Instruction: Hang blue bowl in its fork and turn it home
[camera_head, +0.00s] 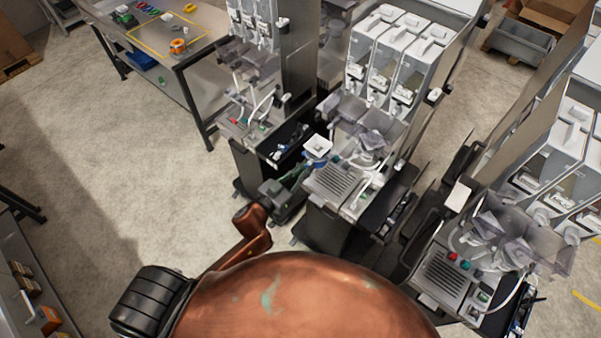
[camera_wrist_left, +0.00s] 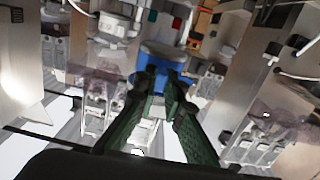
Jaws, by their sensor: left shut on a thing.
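The blue bowl (camera_head: 316,161) is small in the head view, at the left side of the middle dispenser, with a white square part above it. In the left wrist view the blue bowl (camera_wrist_left: 165,58) lies at the tips of two green fingers. My left gripper (camera_head: 303,172) is shut on it; the wrist view shows the left gripper (camera_wrist_left: 160,83) closed at its edge. The fork cannot be made out, and I cannot tell whether the bowl touches it. My right gripper is in neither view.
The middle dispenser (camera_head: 385,65) has clear hoppers and a ridged drip tray (camera_head: 341,184) just right of the bowl. Similar dispensers stand at the back left (camera_head: 252,20) and right (camera_head: 558,150). A workbench (camera_head: 190,55) is at the upper left. Open floor lies left.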

